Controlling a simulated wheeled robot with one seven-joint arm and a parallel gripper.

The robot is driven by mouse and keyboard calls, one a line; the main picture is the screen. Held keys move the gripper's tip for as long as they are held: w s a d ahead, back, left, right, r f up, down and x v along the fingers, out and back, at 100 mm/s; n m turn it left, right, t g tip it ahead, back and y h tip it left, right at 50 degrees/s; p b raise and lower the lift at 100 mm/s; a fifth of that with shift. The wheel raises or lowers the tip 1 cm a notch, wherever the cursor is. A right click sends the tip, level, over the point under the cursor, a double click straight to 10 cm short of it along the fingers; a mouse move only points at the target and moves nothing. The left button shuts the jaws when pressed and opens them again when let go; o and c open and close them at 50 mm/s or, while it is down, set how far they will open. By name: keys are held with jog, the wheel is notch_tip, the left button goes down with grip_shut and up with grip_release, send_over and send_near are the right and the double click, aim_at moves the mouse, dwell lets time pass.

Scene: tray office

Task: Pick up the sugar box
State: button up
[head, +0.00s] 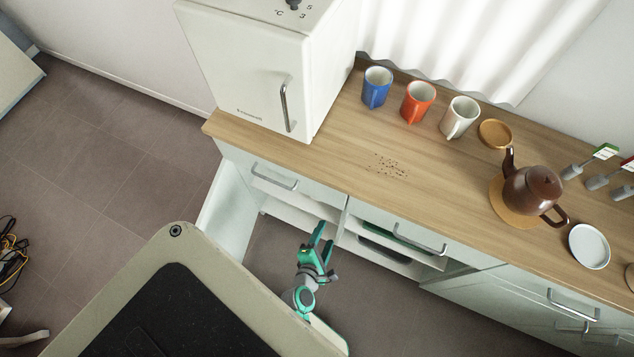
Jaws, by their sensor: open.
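I cannot make out a sugar box in the head view. My gripper (322,238) is teal and dark grey, open, with nothing visible between its fingers. It is in front of the counter's lower cabinets, below the countertop edge in the picture. The open cabinet (290,207) is just above and left of it, with pale shelves partly hidden under the counter. What stands deeper inside is hidden.
An open cabinet door (231,200) juts out left of my gripper. The wooden countertop (340,160) holds a white fridge (250,75), blue (376,88), orange (417,103) and white mugs (459,118), dark crumbs (388,166), a brown teapot (531,190) and a white saucer (589,246).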

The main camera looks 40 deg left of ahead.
jog(key=w+a+f+n+t, duration=0.2)
jog(key=w+a+n, duration=0.5)
jog(key=a+n, duration=0.5)
jog(key=a+x, duration=0.1)
jog(key=x, duration=0.9)
jog(key=shift+f, duration=0.2)
jog(key=shift+s+a, duration=0.1)
jog(key=shift+s, duration=0.05)
jog(key=shift+c, duration=0.6)
grip_shut()
